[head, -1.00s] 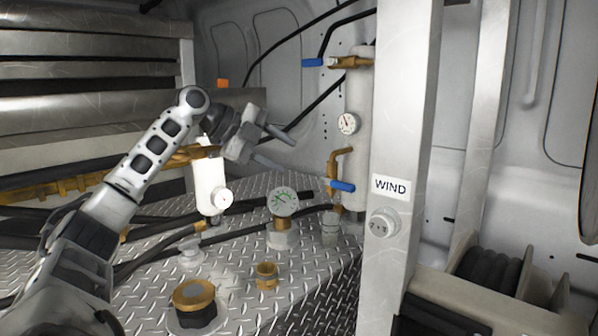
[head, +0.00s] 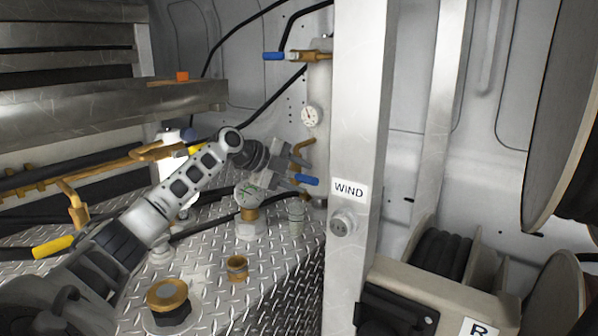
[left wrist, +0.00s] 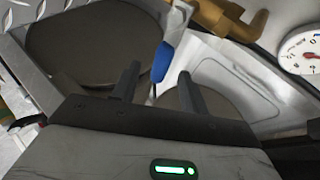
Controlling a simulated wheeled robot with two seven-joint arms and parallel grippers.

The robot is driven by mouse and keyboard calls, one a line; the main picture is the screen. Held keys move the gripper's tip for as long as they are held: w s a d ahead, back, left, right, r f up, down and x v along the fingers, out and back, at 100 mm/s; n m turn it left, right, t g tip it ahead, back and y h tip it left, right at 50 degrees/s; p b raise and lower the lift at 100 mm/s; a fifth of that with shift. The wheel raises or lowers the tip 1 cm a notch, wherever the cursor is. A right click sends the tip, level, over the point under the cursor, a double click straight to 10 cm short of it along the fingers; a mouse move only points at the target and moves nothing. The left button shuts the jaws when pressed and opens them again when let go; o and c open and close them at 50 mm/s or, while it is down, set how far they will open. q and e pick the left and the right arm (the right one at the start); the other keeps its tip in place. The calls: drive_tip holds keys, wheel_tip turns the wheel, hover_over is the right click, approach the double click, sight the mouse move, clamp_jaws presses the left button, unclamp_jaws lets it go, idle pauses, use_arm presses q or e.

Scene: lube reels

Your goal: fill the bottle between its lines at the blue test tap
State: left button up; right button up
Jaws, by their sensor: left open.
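The blue test tap is a brass spout with a blue lever (head: 308,180), low on the white cylinder (head: 318,90). A small grey translucent bottle (head: 296,215) stands upright on the tread-plate deck below it. I cannot make out its lines or its level. My left gripper (head: 300,171) is open at the lever. In the left wrist view the blue lever (left wrist: 162,62) shows between and just beyond the two fingertips (left wrist: 158,76); I cannot tell whether they touch it. The brass spout (left wrist: 232,18) is above. My right gripper is not in view.
Another blue lever (head: 273,56) is higher on the cylinder. The post (head: 355,120) labelled WIND rises at right. Brass fittings (head: 167,295) and (head: 236,268) sit in front on the deck.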

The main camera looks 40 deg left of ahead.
use_arm(q)
drive_tip(key=shift+w+d+f, duration=0.1)
drive_tip(key=shift+w+f, duration=0.05)
drive_tip(key=shift+w, duration=0.1)
clamp_jaws()
drive_tip(key=shift+h, duration=0.3)
drive_tip(key=shift+s+a+r+n+t+h+b, duration=0.1)
drive_tip(key=shift+a+r+n+t+h+b, duration=0.15)
drive_tip(key=shift+r+n+h+b, duration=0.2)
drive_tip(key=shift+a+r+n+t+h+b, duration=0.15)
drive_tip(key=shift+r+n+t+h+b, duration=0.1)
drive_tip(key=shift+r+n+h+b, duration=0.15)
